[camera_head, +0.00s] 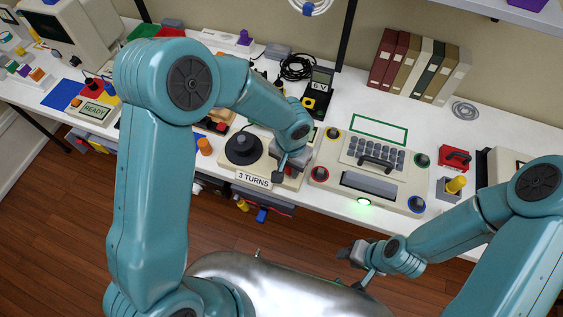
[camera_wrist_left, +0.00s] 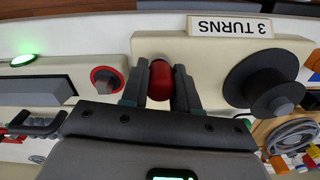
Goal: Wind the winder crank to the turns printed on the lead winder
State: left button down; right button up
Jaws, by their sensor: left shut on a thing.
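The lead winder (camera_head: 235,172) is a cream box at the bench's front edge with a dark spool (camera_head: 242,147) on top. Its label (camera_head: 254,180) reads "3 TURNS"; the label also shows upside down in the left wrist view (camera_wrist_left: 230,26). My left gripper (camera_head: 287,168) is over the winder's right end. In the left wrist view its fingers (camera_wrist_left: 160,88) are shut on a red knob (camera_wrist_left: 160,80), which looks like the winder crank's handle. The crank's arm is hidden. My right gripper (camera_head: 362,255) hangs in front of the bench, away from the winder; its fingers are too small to read.
A black "6 V" meter (camera_head: 318,95) stands behind. A yellow-topped post (camera_head: 455,185) and red box (camera_head: 454,158) are further right.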

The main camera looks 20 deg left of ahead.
pick_arm(q)
jog(key=shift+w+d, duration=0.75)
jog(key=shift+w, duration=0.15)
jog(key=shift+w+d, duration=0.1)
jog(key=shift+w, duration=0.1)
jog(key=shift+s, duration=0.1)
jog(key=shift+w+d, duration=0.1)
jog(key=shift+w, duration=0.8)
jog(key=shift+w+p, duration=0.3)
jog(key=shift+w, duration=0.2)
jog(key=shift+s, duration=0.1)
